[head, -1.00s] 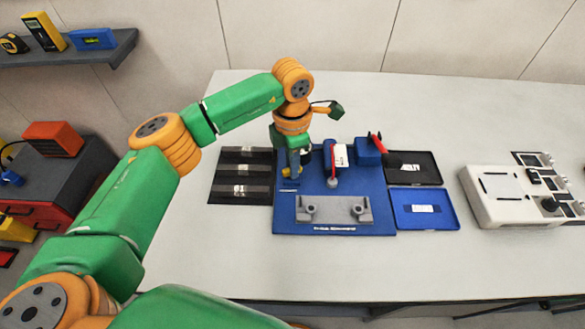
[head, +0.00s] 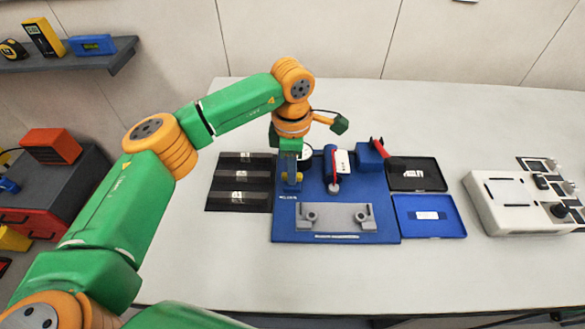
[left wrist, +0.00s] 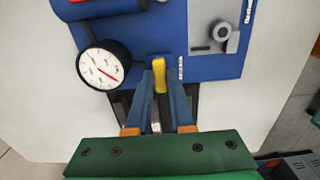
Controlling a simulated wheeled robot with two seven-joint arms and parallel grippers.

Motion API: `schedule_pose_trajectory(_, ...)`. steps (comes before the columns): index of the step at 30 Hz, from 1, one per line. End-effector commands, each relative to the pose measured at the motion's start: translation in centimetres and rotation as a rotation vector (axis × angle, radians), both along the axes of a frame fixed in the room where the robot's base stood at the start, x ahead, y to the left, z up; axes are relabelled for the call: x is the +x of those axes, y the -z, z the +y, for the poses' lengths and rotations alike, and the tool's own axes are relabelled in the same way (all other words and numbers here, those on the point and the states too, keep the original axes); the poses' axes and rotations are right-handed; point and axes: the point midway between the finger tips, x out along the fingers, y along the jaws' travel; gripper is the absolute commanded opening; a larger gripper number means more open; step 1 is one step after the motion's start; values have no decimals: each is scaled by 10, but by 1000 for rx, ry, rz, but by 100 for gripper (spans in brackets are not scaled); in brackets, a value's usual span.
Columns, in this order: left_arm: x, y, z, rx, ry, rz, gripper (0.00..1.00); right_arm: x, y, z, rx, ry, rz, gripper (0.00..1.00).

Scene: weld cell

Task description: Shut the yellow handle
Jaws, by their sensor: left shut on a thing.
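The yellow handle (left wrist: 159,76) is a small upright-looking bar at the edge of the blue fixture board (left wrist: 205,65). In the left wrist view the two blue-grey fingers of my left gripper (left wrist: 161,88) close in on it from both sides. In the head view my left gripper (head: 291,182) points down at the left side of the blue board (head: 335,228); it largely hides the handle, with only bits of yellow showing. My left gripper is shut on the handle. My right gripper is in neither view.
A round dial gauge (left wrist: 104,65) stands close beside the gripper. The front tabletop is clear.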

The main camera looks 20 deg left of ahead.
Motion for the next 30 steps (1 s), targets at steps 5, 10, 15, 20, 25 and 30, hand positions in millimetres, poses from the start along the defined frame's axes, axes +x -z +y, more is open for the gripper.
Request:
schedule_pose_trajectory(5, 1, -2, 0, -1, 0, -5, 0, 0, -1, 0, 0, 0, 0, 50)
schedule_pose_trajectory(10, 1, -1, 0, 0, 0, -4, 50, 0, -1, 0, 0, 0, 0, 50)
schedule_pose_trajectory(15, 1, -1, 0, 0, 0, -2, 50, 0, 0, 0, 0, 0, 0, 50)
schedule_pose_trajectory(20, 1, -7, 0, 0, -1, -6, 50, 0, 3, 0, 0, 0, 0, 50)
schedule_pose_trajectory(25, 1, -43, 0, -1, -1, -8, 50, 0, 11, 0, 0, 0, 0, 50)
schedule_pose_trajectory(30, 1, -69, 0, -1, -1, -5, 50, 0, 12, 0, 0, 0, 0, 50)
